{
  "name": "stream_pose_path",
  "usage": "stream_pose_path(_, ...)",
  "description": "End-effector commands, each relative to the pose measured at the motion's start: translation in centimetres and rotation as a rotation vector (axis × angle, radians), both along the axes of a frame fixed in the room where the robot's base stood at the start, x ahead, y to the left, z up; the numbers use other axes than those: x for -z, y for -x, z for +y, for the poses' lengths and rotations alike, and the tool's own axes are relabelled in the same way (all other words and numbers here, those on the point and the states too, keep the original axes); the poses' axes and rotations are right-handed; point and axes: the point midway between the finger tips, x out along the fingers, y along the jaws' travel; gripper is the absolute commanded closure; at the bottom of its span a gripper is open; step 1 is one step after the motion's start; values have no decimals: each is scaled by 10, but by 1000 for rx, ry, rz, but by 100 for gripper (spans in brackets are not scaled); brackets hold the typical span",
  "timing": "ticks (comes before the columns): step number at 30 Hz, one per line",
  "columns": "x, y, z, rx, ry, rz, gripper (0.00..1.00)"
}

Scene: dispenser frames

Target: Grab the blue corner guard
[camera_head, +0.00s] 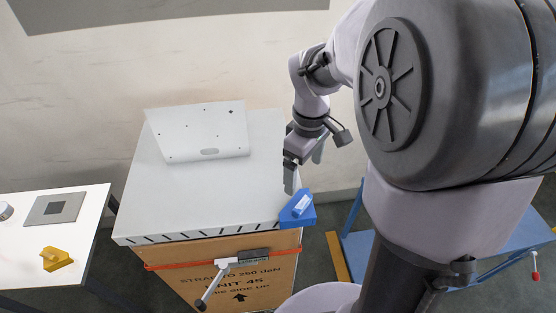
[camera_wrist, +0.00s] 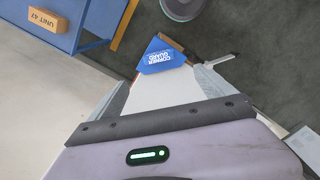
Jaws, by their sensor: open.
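The blue corner guard (camera_head: 297,212) sits on the front right corner of the white-topped carton (camera_head: 195,205), with a pale label on its upper face. In the wrist view the blue corner guard (camera_wrist: 160,57) shows just beyond the fingertips, its label reading "CORNER GUARD". My gripper (camera_head: 304,170) hangs above and slightly behind the guard, pointing down. In the wrist view my gripper (camera_wrist: 166,85) is open, its two fingers spread either side of the white top, with nothing held between them. No contact with the guard is visible.
A white panel with holes (camera_head: 198,133) stands at the back of the top. An orange strap (camera_head: 170,265) with a ratchet handle (camera_head: 214,285) crosses the carton's front. A white table (camera_head: 85,215) at left holds a yellow part (camera_head: 55,259). A blue platform (camera_head: 400,250) stands at right.

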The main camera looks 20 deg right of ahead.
Motion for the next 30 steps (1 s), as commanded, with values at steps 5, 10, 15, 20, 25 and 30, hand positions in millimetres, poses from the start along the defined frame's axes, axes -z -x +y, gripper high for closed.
stream_pose_path(5,51,1,0,2,-1,3,6)
stream_pose_path(10,72,1,0,3,-1,0,6)
stream_pose_path(15,105,4,2,3,-1,2,6)
stream_pose_path(20,121,4,1,2,0,-1,6)
stream_pose_path(25,121,3,1,2,0,-1,6)
stream_pose_path(30,121,3,1,2,0,-1,38)
